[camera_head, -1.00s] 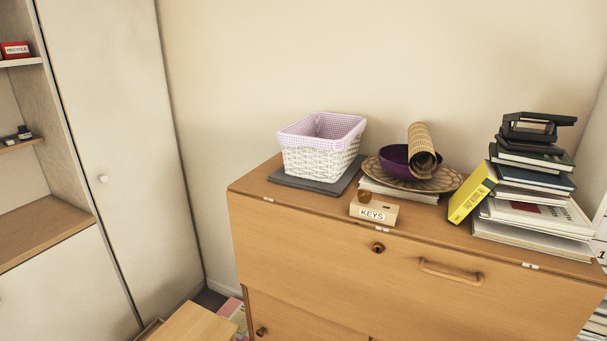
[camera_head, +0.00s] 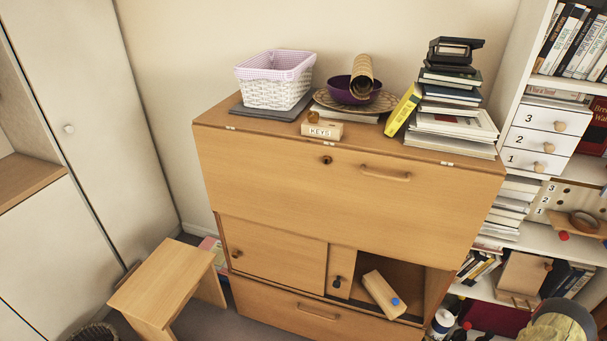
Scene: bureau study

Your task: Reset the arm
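My gripper and arm do not show in the head view, so I cannot see their pose or whether the gripper holds anything. The view faces a wooden bureau (camera_head: 290,185) with its fold-down front shut. On its top are a white basket (camera_head: 272,92) with a checked lining, a purple bowl (camera_head: 343,92) with a rolled mat (camera_head: 362,75) in it, and a small KEYS box (camera_head: 322,130). A yellow book (camera_head: 403,109) leans against a stack of books (camera_head: 447,125) at the right end.
A wooden stool (camera_head: 165,285) stands on the floor at front left. A pale wooden block (camera_head: 383,294) with a blue end sticks out of the bureau's open lower compartment. A tall cabinet (camera_head: 80,110) is at left. A shelf with numbered drawers (camera_head: 538,140) is at right.

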